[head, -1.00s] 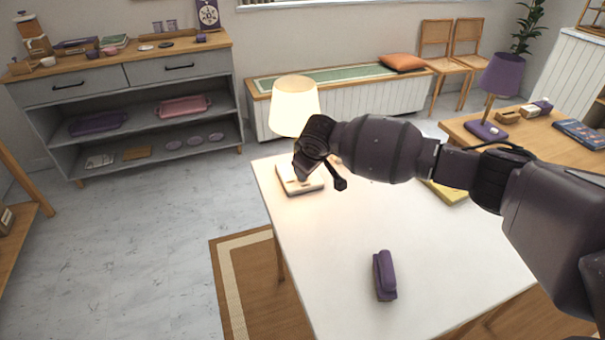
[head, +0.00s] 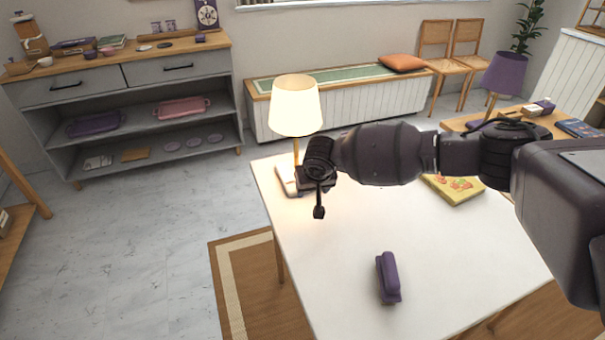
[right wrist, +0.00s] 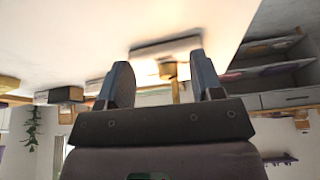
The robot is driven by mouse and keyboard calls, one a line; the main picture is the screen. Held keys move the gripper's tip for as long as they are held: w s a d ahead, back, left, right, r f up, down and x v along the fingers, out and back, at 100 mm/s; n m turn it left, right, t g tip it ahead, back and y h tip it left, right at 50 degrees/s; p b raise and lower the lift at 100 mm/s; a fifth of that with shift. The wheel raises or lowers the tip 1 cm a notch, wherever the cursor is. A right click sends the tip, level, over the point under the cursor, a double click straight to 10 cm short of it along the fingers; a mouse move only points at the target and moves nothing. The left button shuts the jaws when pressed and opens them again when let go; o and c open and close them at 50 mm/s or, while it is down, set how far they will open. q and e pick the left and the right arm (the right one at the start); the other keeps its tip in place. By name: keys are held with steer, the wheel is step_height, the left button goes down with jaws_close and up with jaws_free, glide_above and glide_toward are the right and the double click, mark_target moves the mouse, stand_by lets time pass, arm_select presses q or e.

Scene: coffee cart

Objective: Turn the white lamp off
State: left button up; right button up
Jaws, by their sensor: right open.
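The white lamp stands at the far left corner of the white table; its cream shade (head: 296,106) glows, so it is lit. Its pale base (head: 284,181) is partly hidden behind my right gripper (head: 312,183). That gripper is beside the lamp's stem, low over the table. In the right wrist view, which looks upside down, the two fingers of the right gripper (right wrist: 164,75) are apart, with the lamp's stem (right wrist: 169,72) and base (right wrist: 165,46) seen beyond and between them. I cannot tell whether a finger touches the lamp. My left gripper is not in view.
The white table (head: 340,260) holds a purple object (head: 388,278) near the front and a yellow book (head: 456,188) at right. A purple lamp (head: 505,75) stands on the wooden table behind. A grey shelf unit (head: 130,110) is at left. The table's middle is clear.

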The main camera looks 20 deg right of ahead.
steer(key=w+b, duration=0.1)
steer(key=w, duration=0.2)
steer(key=w+f+b, duration=0.1)
steer(key=w, duration=0.2)
steer(key=w+f+b, duration=0.1)
steer(key=w, duration=0.2)
steer(key=shift+d+b, duration=0.35)
steer(key=shift+w+f+b, duration=0.3)
steer(key=shift+w+f, duration=0.1)
steer(key=shift+f, duration=0.1)
steer(key=shift+r, duration=0.1)
steer(key=shift+c, duration=0.3)
